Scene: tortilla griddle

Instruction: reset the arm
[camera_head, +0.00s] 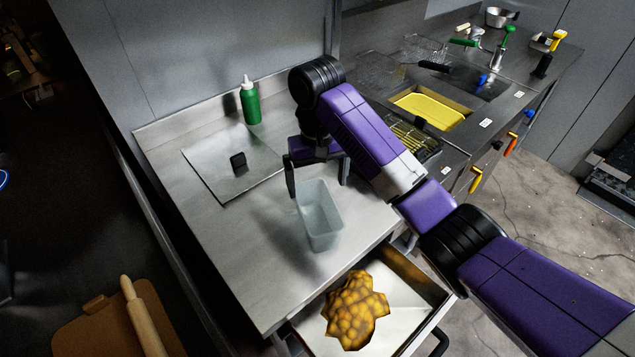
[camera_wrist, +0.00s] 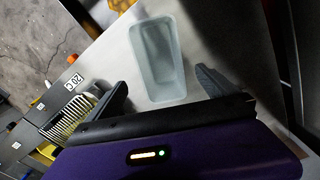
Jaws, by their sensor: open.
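My purple arm reaches over the steel counter (camera_head: 215,235) from the right in the head view. My gripper (camera_head: 318,188) is open and points down, with its two dark fingers apart near the back end of a clear rectangular container (camera_head: 320,225). In the wrist view the container (camera_wrist: 158,60) lies ahead of and between the open fingers of my gripper (camera_wrist: 165,92). It looks empty, and nothing is held. Whether a finger touches the container I cannot tell.
A green bottle (camera_head: 250,102) stands at the back of the counter, near a steel plate (camera_head: 215,185) with a small black block (camera_head: 238,161). An open drawer (camera_head: 410,300) below the front edge holds a brown-yellow lumpy item (camera_head: 355,312). A yellow tray (camera_head: 432,110) is at the right.

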